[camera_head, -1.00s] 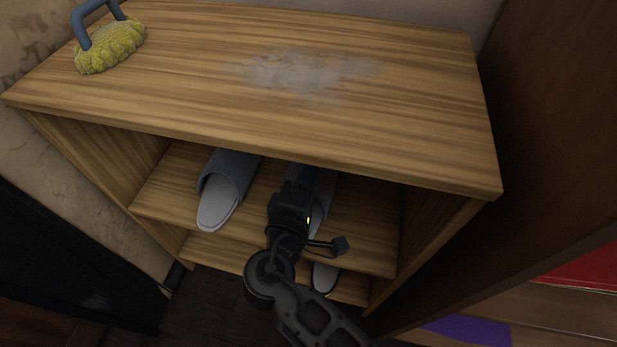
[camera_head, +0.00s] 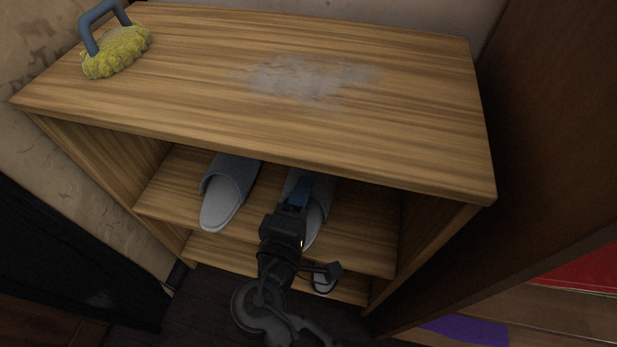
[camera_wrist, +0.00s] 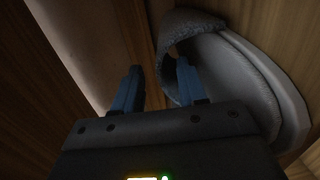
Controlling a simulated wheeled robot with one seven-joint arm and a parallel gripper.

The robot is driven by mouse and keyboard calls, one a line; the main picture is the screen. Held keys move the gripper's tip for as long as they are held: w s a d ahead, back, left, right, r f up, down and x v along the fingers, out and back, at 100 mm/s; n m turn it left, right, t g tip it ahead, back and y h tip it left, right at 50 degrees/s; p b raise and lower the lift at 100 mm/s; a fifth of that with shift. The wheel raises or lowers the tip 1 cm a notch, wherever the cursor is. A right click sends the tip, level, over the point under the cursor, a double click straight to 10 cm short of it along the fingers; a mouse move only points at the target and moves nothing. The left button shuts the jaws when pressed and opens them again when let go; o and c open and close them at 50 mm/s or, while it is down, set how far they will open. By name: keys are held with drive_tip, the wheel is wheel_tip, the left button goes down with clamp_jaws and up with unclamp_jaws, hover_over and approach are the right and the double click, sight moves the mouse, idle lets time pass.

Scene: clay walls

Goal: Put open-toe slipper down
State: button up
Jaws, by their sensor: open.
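A grey open-toe slipper (camera_head: 314,205) lies on the upper shelf inside the wooden cabinet, partly hidden behind my gripper (camera_head: 294,192). In the wrist view the slipper (camera_wrist: 232,75) is at the right, with its fuzzy upper close beside the right finger; I cannot tell if they touch. My gripper (camera_wrist: 160,88) is open, its two blue fingers apart, with bare wood between them. A second grey slipper (camera_head: 226,190) lies to the left on the same shelf.
The cabinet top (camera_head: 200,75) overhangs the shelf. A yellow duster (camera_head: 116,50) with a blue handle and a dusty patch (camera_head: 312,77) are on it. A dark wooden panel (camera_head: 540,120) stands close at the right.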

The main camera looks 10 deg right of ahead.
drive_tip(key=p+v, duration=0.1)
drive_tip(key=v, duration=0.6)
drive_tip(key=shift+s, duration=0.3)
